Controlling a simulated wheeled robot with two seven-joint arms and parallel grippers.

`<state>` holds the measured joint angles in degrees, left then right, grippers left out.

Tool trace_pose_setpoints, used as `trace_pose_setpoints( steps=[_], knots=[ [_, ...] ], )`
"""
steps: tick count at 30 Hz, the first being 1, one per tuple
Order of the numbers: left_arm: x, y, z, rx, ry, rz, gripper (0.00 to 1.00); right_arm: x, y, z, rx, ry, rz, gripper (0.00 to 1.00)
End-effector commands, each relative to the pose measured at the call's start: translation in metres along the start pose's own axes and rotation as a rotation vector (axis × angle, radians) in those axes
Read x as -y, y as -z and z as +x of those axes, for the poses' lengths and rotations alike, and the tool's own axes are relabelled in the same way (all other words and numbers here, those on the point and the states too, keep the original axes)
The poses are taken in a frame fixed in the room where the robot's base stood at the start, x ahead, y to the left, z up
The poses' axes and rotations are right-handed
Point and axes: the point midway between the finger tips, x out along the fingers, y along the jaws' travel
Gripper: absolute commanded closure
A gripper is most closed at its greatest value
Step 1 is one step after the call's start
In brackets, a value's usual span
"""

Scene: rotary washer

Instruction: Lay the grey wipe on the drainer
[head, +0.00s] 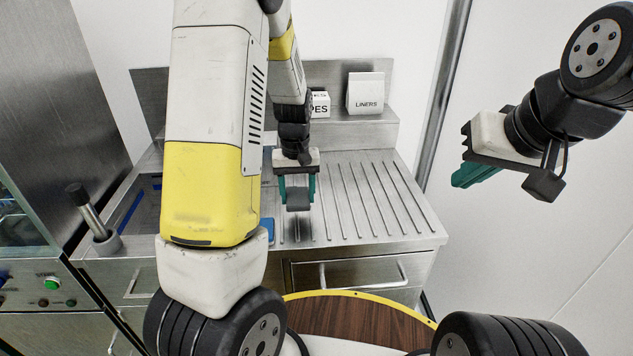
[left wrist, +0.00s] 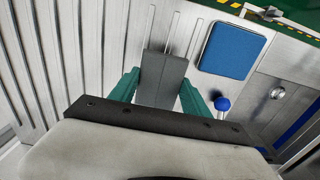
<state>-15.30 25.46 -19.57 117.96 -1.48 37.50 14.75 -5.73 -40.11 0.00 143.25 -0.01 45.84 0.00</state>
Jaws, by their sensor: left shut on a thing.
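The grey wipe (head: 298,201) is a small dark grey folded block. It also shows in the left wrist view (left wrist: 162,78). My left gripper (head: 297,188) is shut on it, with a teal finger on either side. The drainer (head: 372,200) is the ribbed steel surface below and around the wipe; its ribs also fill the left of the left wrist view (left wrist: 62,60). The wipe is over the drainer's left part; I cannot tell if it touches. My right gripper (head: 474,175) is in the air at the right, away from the drainer, its finger gap not clear.
A blue square pad (left wrist: 233,50) lies beside the wipe, near the sink. A blue round knob (left wrist: 222,103) is close to one finger. A LINERS box (head: 365,93) and a smaller white box (head: 320,104) stand on the back ledge. The drainer's right side is clear.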

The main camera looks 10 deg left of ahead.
Motion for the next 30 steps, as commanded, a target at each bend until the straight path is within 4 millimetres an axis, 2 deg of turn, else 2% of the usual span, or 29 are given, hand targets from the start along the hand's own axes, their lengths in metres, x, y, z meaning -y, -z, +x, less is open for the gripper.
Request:
trace_pose_setpoints(
  steps=[1, 4, 11, 18, 29, 30],
  knots=[
    [-0.005, 0.01, 0.002, -0.001, 0.001, 0.0, 0.83, 0.0, 0.0, 0.0, 0.0, 0.0, 0.0, 1.0],
    [-0.012, 0.022, 0.002, -0.001, 0.0, -0.001, 0.83, 0.0, 0.0, 0.0, 0.0, 0.0, 0.0, 1.0],
    [-0.02, 0.036, 0.004, 0.0, 0.0, 0.0, 0.83, 0.0, 0.0, 0.0, 0.0, 0.0, 0.0, 1.0],
    [-0.019, 0.035, 0.038, 0.002, 0.0, -0.002, 0.83, 0.0, 0.0, 0.0, 0.0, 0.0, 0.0, 1.0],
    [-0.019, 0.035, 0.042, 0.001, 0.0, -0.001, 0.83, 0.0, 0.0, 0.0, 0.0, 0.0, 0.0, 1.0],
    [-0.019, 0.035, 0.042, 0.0, 0.0, -0.001, 0.39, 0.0, 0.0, 0.0, 0.0, 0.0, 0.0, 1.0]
  ],
)
